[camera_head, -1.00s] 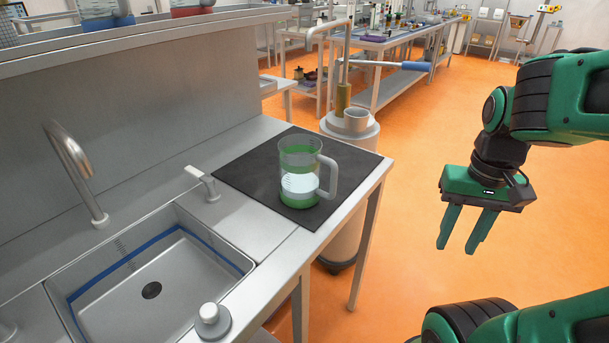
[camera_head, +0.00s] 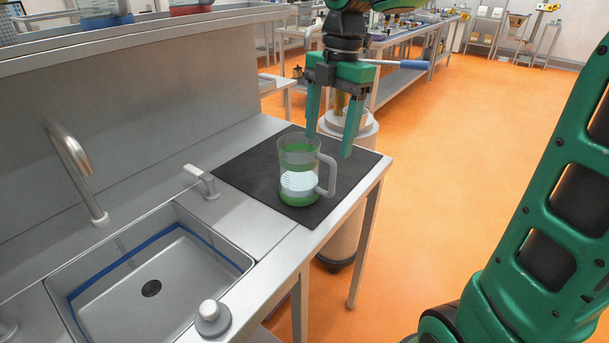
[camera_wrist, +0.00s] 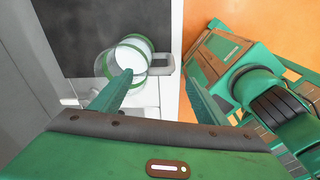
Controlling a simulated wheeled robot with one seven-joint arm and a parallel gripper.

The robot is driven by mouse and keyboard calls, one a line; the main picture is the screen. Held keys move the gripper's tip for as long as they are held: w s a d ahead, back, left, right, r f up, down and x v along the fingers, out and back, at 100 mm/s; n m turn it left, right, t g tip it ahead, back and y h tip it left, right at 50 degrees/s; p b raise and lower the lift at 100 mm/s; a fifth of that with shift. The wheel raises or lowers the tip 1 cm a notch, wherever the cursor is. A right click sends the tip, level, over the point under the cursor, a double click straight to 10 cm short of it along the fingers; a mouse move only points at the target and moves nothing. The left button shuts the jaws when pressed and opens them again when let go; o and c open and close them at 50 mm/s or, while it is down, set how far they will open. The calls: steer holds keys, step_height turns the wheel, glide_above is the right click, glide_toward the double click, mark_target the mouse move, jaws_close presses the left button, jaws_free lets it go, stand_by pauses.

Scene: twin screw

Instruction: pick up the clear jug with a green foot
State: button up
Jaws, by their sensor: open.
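The clear jug (camera_head: 299,172) with a green foot and a green band near its rim stands upright on a black mat (camera_head: 240,172) on the steel counter. Its grey handle points right. My gripper (camera_head: 328,145) is open and empty, its fingers pointing down, above and beside the jug on its handle side. In the head view one finger overlaps the jug's rim edge; I cannot tell whether they touch. In the wrist view the jug (camera_wrist: 128,60) shows beyond the left finger, with its handle between the two fingers of my gripper (camera_wrist: 155,90).
A sink (camera_head: 160,275) with a tap (camera_head: 75,170) lies to the left, with a small lever tap (camera_head: 203,183) near the mat. A white cylinder (camera_head: 350,215) stands behind the counter's right edge. Open orange floor (camera_head: 450,180) lies to the right.

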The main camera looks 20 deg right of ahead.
steer(key=shift+f+n+g, duration=0.3)
steer(key=shift+f+n, duration=0.5)
steer(key=shift+n, duration=0.1)
steer(key=shift+a+f, duration=0.1)
steer(key=shift+f, duration=0.25)
glide_above(322, 190)
steer(key=f, duration=0.4)
steer(key=shift+s+d+f, duration=0.15)
steer(key=shift+d+f, duration=0.05)
steer(key=shift+f, duration=0.2)
steer(key=shift+a+f, duration=0.15)
steer(key=shift+f, duration=1.2)
steer(key=shift+a+f, duration=0.1)
steer(key=shift+f, duration=1.25)
